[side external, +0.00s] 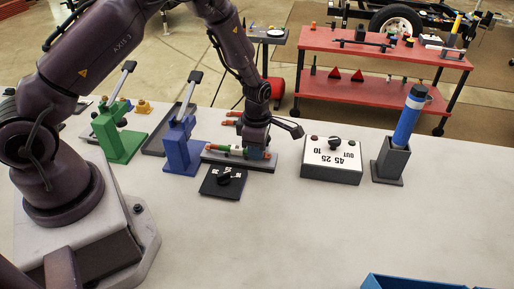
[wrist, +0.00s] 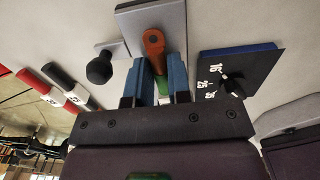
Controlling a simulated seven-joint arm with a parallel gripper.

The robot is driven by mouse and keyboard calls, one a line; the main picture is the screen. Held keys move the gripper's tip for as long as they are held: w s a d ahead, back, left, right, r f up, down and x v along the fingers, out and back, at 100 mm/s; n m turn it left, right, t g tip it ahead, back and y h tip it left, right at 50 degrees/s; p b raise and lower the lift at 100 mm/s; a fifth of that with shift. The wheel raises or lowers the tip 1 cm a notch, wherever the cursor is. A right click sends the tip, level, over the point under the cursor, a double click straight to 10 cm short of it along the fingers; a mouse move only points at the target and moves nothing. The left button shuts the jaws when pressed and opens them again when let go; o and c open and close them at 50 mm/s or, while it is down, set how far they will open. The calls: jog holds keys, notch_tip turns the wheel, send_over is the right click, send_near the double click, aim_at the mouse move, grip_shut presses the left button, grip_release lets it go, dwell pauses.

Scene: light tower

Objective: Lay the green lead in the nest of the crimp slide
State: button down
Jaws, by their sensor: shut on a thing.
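My gripper (side external: 254,152) is shut on the green lead (side external: 222,149), which has copper-orange ends and a pale band. The lead lies level, low over a long dark grey slab (side external: 225,160), probably the crimp slide. In the wrist view, the blue fingertips (wrist: 159,80) close on the lead, and its orange end (wrist: 154,45) points out over a grey plate (wrist: 170,18). A black ball knob (wrist: 99,69) stands left of that plate. I cannot tell whether the lead touches the slab, and the nest is hidden.
A blue lever press (side external: 182,155) and a green one (side external: 118,140) stand left. A black dial plate (side external: 222,182) lies in front. A white dial box (side external: 332,165) and a dark holder (side external: 390,163) with a blue cylinder stand right.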

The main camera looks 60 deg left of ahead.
jog(key=shift+f, duration=0.1)
jog(key=c, duration=1)
grip_release()
notch_tip(320, 180, up, 13)
jog(key=s+d+r+m+t, duration=0.1)
jog(key=s+r+m+t, duration=0.1)
jog(key=s+r+m, duration=0.4)
jog(key=s+d+r+m+t, duration=0.1)
jog(key=s+d+r+m, duration=0.1)
jog(key=s+r+m, duration=0.5)
jog(key=s+d+r+m+t, duration=0.1)
jog(key=s+r+m, duration=0.5)
jog(key=m, duration=0.8)
jog(key=shift+s+d+r+t, duration=0.15)
jog(key=shift+s+t, duration=0.25)
jog(key=shift+s, duration=0.2)
jog(key=shift+s+r+t, duration=0.15)
jog(key=shift+s+t, duration=0.25)
jog(key=shift+s, duration=0.15)
